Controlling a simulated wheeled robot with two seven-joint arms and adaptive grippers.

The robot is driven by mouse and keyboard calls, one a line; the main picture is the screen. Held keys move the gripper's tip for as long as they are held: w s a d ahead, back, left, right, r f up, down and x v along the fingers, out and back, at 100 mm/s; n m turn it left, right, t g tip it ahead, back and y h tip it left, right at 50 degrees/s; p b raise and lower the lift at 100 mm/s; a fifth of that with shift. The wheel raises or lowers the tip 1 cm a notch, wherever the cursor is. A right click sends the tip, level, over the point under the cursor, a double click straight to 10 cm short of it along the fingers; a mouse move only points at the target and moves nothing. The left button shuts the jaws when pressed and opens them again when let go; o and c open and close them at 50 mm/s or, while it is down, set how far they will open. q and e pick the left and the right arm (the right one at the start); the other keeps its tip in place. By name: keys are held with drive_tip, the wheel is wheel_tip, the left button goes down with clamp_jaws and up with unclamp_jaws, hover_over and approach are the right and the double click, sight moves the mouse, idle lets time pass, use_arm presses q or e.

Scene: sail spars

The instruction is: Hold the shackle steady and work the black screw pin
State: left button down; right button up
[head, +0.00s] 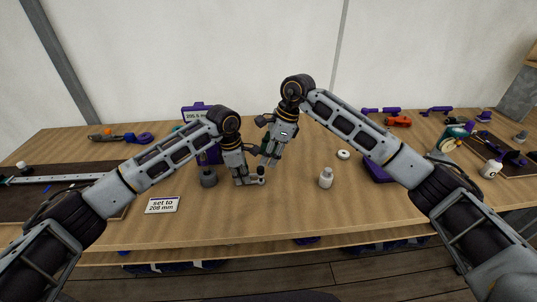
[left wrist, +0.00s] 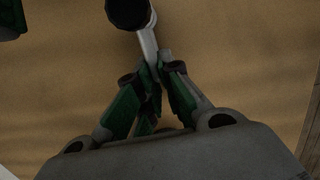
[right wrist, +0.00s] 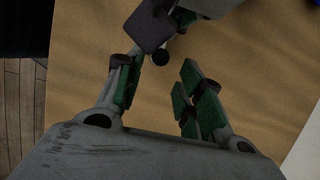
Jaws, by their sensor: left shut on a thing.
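The silver shackle (head: 249,182) is low over the bench top in the middle; whether it touches the wood is unclear. My left gripper (head: 240,180) is shut on it. In the left wrist view, the closed fingers (left wrist: 155,68) grip the silver metal of the shackle (left wrist: 148,42). The black screw pin (left wrist: 128,12) shows there as a round dark head at the top edge. My right gripper (head: 268,162) is just above and right of the left one. In the right wrist view its fingers (right wrist: 160,72) are apart, with the round black pin head (right wrist: 160,57) showing beyond the gap.
A dark grey weight-like object (head: 208,178) stands left of my left gripper, and a white bottle (head: 326,178) stands to the right. A "set to 208 mm" card (head: 162,205) lies at front left. A white ring (head: 343,155) lies farther back. The front middle is clear.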

sight(260, 167)
drive_tip(key=shift+f, duration=0.1)
drive_tip(key=shift+x, duration=2.4)
clamp_jaws()
drive_tip(key=n, duration=0.1)
drive_tip(key=n+g, duration=0.1)
drive_tip(key=n, duration=0.3)
drive_tip(key=shift+w+a+g, duration=0.1)
drive_tip(key=shift+w+g, duration=0.2)
drive_tip(key=n+g+h, duration=0.1)
drive_tip(key=n, duration=0.3)
drive_tip(key=shift+w+a, duration=0.1)
drive_tip(key=shift+a, duration=0.05)
drive_tip(key=n, duration=0.2)
drive_tip(key=n+g+h, duration=0.1)
drive_tip(key=n, duration=0.1)
drive_tip(key=shift+w+a+n+h, duration=0.1)
drive_tip(key=shift+a+n+h, duration=0.1)
drive_tip(key=shift+n+h, duration=0.15)
drive_tip(key=n, duration=0.2)
drive_tip(key=n+h, duration=0.1)
drive_tip(key=n, duration=0.1)
drive_tip(key=shift+a+n+h, duration=0.2)
drive_tip(key=shift+n+h, duration=0.05)
drive_tip(key=shift+n, duration=0.1)
unclamp_jaws()
